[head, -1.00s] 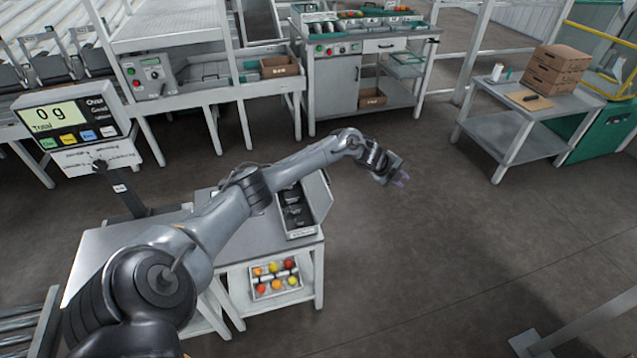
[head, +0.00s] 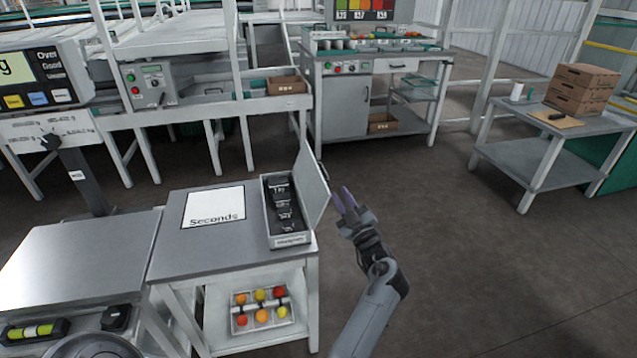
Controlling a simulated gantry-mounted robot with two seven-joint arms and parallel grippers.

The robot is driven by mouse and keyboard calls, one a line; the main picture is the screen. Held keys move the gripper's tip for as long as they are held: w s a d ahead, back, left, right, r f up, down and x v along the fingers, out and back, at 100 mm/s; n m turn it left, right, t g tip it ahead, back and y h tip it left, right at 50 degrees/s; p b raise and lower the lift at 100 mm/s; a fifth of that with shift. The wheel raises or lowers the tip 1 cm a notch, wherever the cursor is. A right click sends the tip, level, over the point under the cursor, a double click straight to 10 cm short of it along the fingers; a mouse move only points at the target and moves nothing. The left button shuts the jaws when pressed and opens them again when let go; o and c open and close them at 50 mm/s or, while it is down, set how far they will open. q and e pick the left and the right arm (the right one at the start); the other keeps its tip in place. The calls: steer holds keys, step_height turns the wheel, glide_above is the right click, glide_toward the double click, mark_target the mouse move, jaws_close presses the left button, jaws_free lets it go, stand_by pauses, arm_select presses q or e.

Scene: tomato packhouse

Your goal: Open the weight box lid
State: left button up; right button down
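The weight box (head: 271,226) sits at the right end of the steel table. Its lid (head: 315,186) is raised, standing up along the box's right side and leaning outward. Several black weights (head: 283,208) show inside the box. I cannot tell whether a fingertip touches the lid.
A "Seconds" sheet (head: 213,207) lies left of the box. The scale display (head: 40,75) stands at the left. A tray of tomatoes (head: 262,308) sits on the shelf below. A side table with cartons (head: 580,88) stands at the right. The floor right of the table is clear.

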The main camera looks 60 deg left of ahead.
mark_target(325, 171)
arm_select(q)
steer(key=b+x, duration=0.1)
steer(key=x, duration=0.2)
steer(key=b+x, duration=0.1)
steer(key=x, duration=0.3)
steer(key=b+x, duration=0.1)
steer(key=x, duration=0.2)
steer(key=shift+s+a+f+b, duration=0.2)
steer(key=shift+s+a+b, duration=0.05)
steer(key=shift+a+b, duration=0.1)
steer(key=shift+c, duration=0.5)
jaws_close()
